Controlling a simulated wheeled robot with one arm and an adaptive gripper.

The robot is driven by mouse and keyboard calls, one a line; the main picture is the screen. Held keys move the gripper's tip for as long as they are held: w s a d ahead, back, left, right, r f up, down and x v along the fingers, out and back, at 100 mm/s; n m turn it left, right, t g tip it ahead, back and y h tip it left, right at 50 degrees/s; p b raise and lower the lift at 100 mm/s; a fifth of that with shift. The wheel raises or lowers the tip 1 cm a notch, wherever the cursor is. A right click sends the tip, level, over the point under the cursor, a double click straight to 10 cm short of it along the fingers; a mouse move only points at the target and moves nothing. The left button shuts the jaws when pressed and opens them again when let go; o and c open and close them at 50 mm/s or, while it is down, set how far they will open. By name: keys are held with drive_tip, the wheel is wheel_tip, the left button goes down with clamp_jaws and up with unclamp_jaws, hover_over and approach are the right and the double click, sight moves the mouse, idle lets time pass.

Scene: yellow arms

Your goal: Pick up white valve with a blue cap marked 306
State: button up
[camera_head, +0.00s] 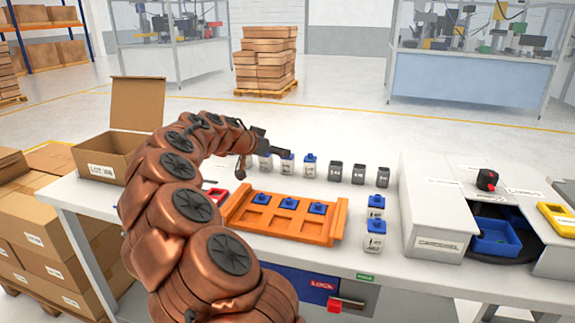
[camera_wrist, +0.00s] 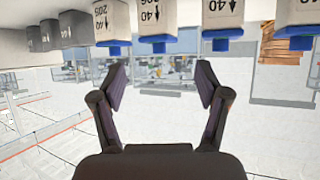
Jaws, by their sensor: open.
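White valves with blue caps stand in a row at the back of the table; one of them (camera_head: 287,163) is just right of my gripper (camera_head: 272,147) in the head view. Another white valve (camera_head: 309,168) stands further right. The wrist view shows the row upside down along the top edge, with a white valve (camera_wrist: 157,18) above the gap of my gripper (camera_wrist: 162,80) and another (camera_wrist: 222,18) to its right. My gripper is open and empty, apart from the valves. I cannot read 306 on any label.
Grey valves (camera_head: 358,174) continue the row rightwards. An orange tray (camera_head: 336,230) holds blue-capped pieces in front. Two white valves (camera_head: 376,206) (camera_head: 375,237) stand right of it. A cardboard box (camera_head: 98,160) is at left, a grey fixture (camera_head: 436,228) at right.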

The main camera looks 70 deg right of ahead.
sight(287, 162)
drive_tip(key=shift+x, duration=2.4)
drive_tip(key=shift+r, duration=0.1)
drive_tip(key=shift+c, duration=0.5)
drive_tip(key=shift+s, duration=0.1)
clamp_jaws()
